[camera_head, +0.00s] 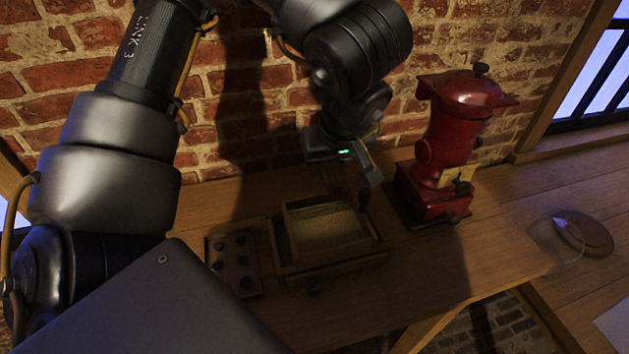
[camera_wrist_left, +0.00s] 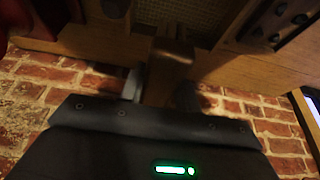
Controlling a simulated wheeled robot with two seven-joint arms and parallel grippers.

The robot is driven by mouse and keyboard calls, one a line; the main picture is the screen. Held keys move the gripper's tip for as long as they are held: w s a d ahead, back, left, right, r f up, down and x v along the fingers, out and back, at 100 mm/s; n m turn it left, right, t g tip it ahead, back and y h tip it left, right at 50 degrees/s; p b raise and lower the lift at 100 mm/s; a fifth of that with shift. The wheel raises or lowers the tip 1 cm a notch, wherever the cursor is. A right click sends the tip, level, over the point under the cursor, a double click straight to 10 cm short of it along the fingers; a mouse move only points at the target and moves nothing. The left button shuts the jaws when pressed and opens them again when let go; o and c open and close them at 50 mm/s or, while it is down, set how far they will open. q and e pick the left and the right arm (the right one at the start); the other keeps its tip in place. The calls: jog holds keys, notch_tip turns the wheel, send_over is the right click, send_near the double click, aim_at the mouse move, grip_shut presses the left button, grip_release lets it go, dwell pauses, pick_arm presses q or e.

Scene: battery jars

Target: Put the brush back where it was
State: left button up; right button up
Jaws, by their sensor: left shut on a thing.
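My left gripper (camera_head: 357,183) reaches down from above at the back of a wooden box (camera_head: 281,243), in front of the brick wall. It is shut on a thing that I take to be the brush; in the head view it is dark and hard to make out. In the left wrist view a brown, wooden-looking piece (camera_wrist_left: 172,58) shows beyond the gripper body, close to the box's edge. A rounded dark part sits beside it. I cannot tell whether the brush touches the box. My right gripper is not in view.
A red grinder (camera_head: 456,125) stands close to the right of the gripper. A dark block with several round knobs or holes (camera_head: 233,262) lies left of the box. A clear glass dish (camera_head: 549,242) and a round wooden disc (camera_head: 584,232) lie at the right. The bench between is clear.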

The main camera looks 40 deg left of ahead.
pick_arm(q)
jog(key=shift+w+a, duration=0.2)
jog(key=shift+a, duration=0.1)
jog(key=w+a+f+p, duration=0.1)
jog(key=w+a+f, duration=0.1)
jog(key=a+f, duration=0.1)
jog(key=w+a+f, duration=0.3)
jog(key=w+a+f+p, duration=0.1)
jog(key=w+a+f, duration=0.1)
jog(key=a+f, duration=0.1)
jog(key=shift+w+a+p, duration=0.3)
jog(key=shift+a, duration=0.05)
jog(key=shift+w+a+f, duration=0.2)
jog(key=shift+a+f, duration=0.05)
jog(key=shift+w+a+f+p, duration=0.15)
jog(key=shift+f+p, duration=0.2)
jog(key=shift+f, duration=1.4)
jog(key=o, duration=1)
jog(key=shift+f, duration=0.15)
